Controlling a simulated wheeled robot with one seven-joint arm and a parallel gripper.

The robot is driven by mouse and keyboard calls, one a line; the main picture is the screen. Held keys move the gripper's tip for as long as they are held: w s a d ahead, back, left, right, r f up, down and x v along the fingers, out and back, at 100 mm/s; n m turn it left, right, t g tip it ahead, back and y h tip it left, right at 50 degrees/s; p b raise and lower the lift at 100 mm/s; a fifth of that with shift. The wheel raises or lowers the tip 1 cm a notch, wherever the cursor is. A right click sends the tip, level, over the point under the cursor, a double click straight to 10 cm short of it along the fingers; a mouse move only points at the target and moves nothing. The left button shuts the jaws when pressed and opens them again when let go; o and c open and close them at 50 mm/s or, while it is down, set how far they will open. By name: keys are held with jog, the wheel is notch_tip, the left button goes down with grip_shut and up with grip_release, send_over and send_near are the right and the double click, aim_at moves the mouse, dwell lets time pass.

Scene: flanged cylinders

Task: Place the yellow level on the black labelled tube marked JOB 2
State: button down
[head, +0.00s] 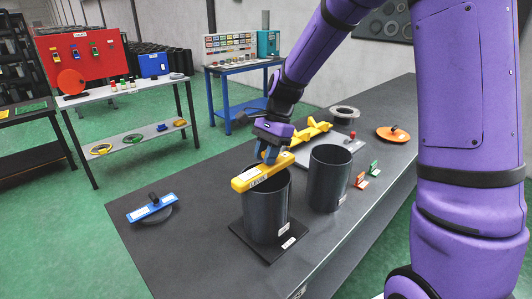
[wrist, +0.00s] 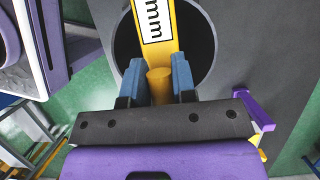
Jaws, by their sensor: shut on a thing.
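The yellow level (head: 250,182) lies across the mouth of the nearer left black tube (head: 265,218). I cannot tell whether it touches the rim. My gripper (head: 270,156) is above the level with its blue fingers shut on it. In the wrist view my gripper (wrist: 159,85) closes around a yellow knob on the level (wrist: 157,52), with the tube's dark round opening (wrist: 195,45) below. A second black tube (head: 328,180) stands to the right and farther back. Both tubes carry small white labels, too small to read.
The left tube stands on a dark square plate (head: 244,238) with a label. A blue float (head: 151,207) lies at left. Red and green clips (head: 362,180), an orange disc (head: 393,134), a grey ring (head: 344,113) and another yellow tool (head: 312,130) lie on the bench (head: 190,255).

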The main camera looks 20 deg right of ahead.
jog(key=shift+f, duration=0.1)
jog(key=c, duration=0.8)
grip_release()
jog(key=shift+c, duration=0.2)
jog(key=v, duration=1)
jog(key=shift+d+r, duration=0.1)
jog(key=shift+r, duration=0.3)
jog(key=s+d+r+n+t+h, duration=0.1)
jog(key=s+n, duration=0.3)
jog(key=s, duration=0.5)
jog(key=s+d+r+n+t+h, duration=0.1)
jog(key=s+r+n+t, duration=0.2)
jog(key=s, duration=0.6)
jog(key=s+d+r+n+t+h, duration=0.1)
jog(key=s+r+n+t+h, duration=0.1)
jog(key=s+n, duration=0.4)
jog(key=s+r+t, duration=0.1)
jog(key=s, duration=0.2)
jog(key=shift+s, duration=0.3)
